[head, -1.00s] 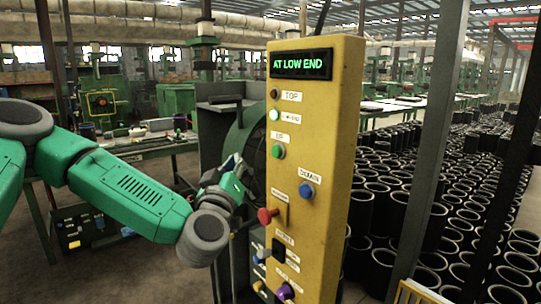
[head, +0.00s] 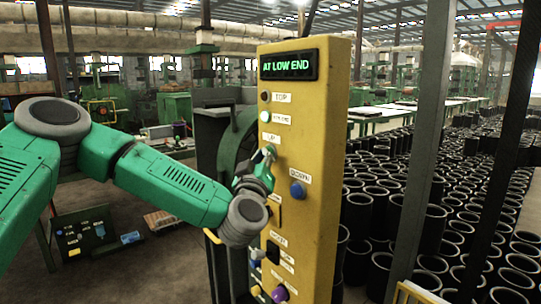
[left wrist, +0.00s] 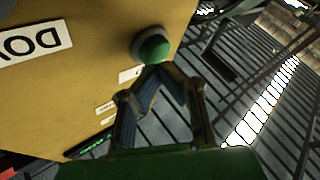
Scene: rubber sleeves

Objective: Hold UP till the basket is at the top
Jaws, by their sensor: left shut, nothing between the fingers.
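The yellow control panel (head: 325,130) has a display (head: 289,65) reading "AT LOW END". Its TOP lamp (head: 265,97) is dark, and the lamp below it (head: 265,117) glows pale. My left gripper (head: 268,154) is shut and empty, its fingertips over the spot under the UP label (head: 271,138). In the left wrist view the green UP button (left wrist: 153,46) shows just beyond the joined fingertips (left wrist: 160,69). I cannot tell whether they touch or press it. The blue DOWN button (head: 297,189) is lower right. No basket is identifiable. My right gripper is out of view.
A purple knob (head: 280,294) and other controls sit low on the panel. The red button is hidden behind my left gripper. A grey post (head: 420,150) stands right of the panel, with many black rubber sleeves (head: 357,213) on the floor behind.

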